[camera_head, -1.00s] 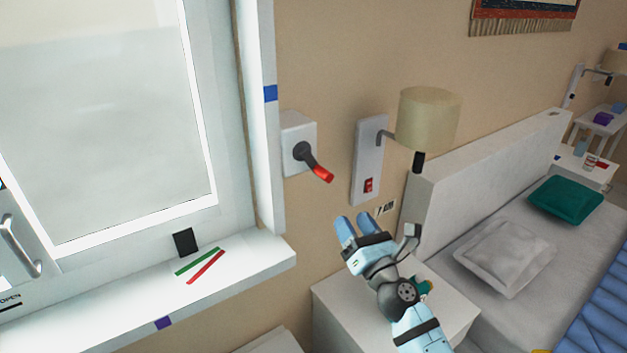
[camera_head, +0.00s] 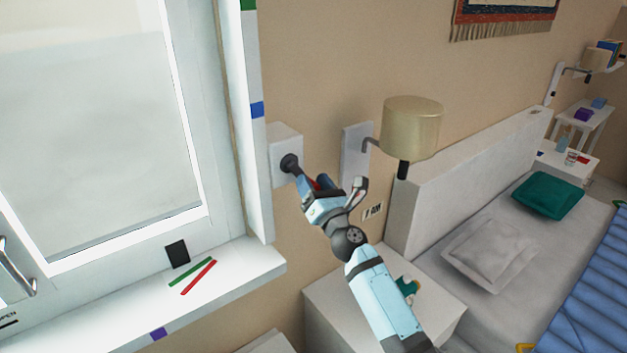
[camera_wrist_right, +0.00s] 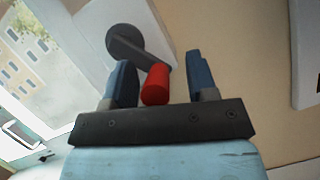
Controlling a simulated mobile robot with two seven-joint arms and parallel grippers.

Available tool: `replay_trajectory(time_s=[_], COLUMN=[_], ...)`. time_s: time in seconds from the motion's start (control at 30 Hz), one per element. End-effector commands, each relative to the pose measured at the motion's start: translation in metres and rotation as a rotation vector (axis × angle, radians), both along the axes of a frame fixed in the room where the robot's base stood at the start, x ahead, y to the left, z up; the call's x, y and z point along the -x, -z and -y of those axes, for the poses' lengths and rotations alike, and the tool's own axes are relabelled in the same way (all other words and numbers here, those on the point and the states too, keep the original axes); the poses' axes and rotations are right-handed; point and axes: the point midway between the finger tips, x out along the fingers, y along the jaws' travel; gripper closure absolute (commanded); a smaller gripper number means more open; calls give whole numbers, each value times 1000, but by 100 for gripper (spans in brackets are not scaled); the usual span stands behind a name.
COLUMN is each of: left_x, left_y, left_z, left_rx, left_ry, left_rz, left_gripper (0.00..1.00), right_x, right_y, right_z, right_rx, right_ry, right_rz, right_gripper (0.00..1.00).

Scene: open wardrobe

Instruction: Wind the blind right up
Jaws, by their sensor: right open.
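The crank (camera_head: 289,162) is a dark hub and arm on a white wall box (camera_head: 284,141) just right of the window frame. Its red handle (camera_wrist_right: 156,84) shows in the right wrist view between the two blue fingers of my right gripper (camera_wrist_right: 163,80). The fingers stand apart around the handle, with a gap on the right side. In the head view my right gripper (camera_head: 316,184) reaches up to the crank and hides most of the handle. The window (camera_head: 100,120) at the left has a pale, hazy pane. My left gripper is not in view.
A lamp (camera_head: 411,127) on a white wall plate (camera_head: 355,155) sticks out close right of my gripper. A white bedside cabinet (camera_head: 330,295) stands below. The window sill (camera_head: 230,285) holds a green and a red stick and a dark block (camera_head: 177,253).

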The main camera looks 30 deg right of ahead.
Motion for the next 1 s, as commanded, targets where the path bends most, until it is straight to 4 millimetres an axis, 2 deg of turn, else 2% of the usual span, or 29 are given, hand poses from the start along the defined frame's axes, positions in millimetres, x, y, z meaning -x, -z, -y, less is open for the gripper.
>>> replay_trajectory(time_s=[0.27,0.3,0.5,1.0], left_x=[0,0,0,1], left_y=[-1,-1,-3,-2], left_z=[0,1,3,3], left_rx=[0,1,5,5], left_ry=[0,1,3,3], left_rz=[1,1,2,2], left_gripper=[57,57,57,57], right_x=[-2,-2,-2,-2], right_y=[-1,-1,-1,0], right_z=[0,0,0,1], right_rx=[0,0,0,7], right_ry=[0,0,0,1], right_rz=[1,0,0,-1], right_gripper=[47,50,96,96])
